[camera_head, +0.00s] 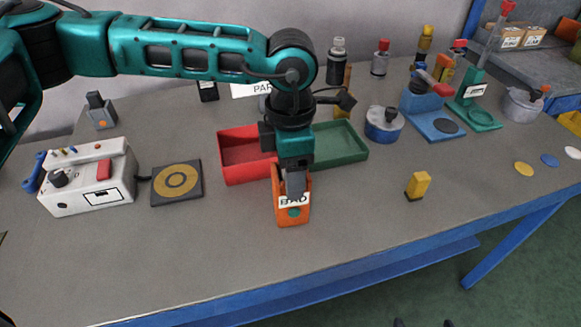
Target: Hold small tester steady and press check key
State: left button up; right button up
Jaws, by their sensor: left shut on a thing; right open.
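The small orange tester (280,218) stands near the middle of the table, with a white lettered label and a round green key (294,212) on its near face. My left gripper (293,192) comes down on it from above and is shut on its upper part, hiding some of the tester and label. The green key stays uncovered. My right gripper (423,323) shows only as two dark tips at the bottom edge, apart and empty, over the floor in front of the table.
Red (232,172) and green (350,157) trays stand just behind the tester. A white control box (75,201) and a dark pad with a yellow ring (164,197) are left. A yellow block (418,185) is right. The table front (240,270) is clear.

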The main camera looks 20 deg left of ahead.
grip_shut()
dwell(0.7)
dwell(0.7)
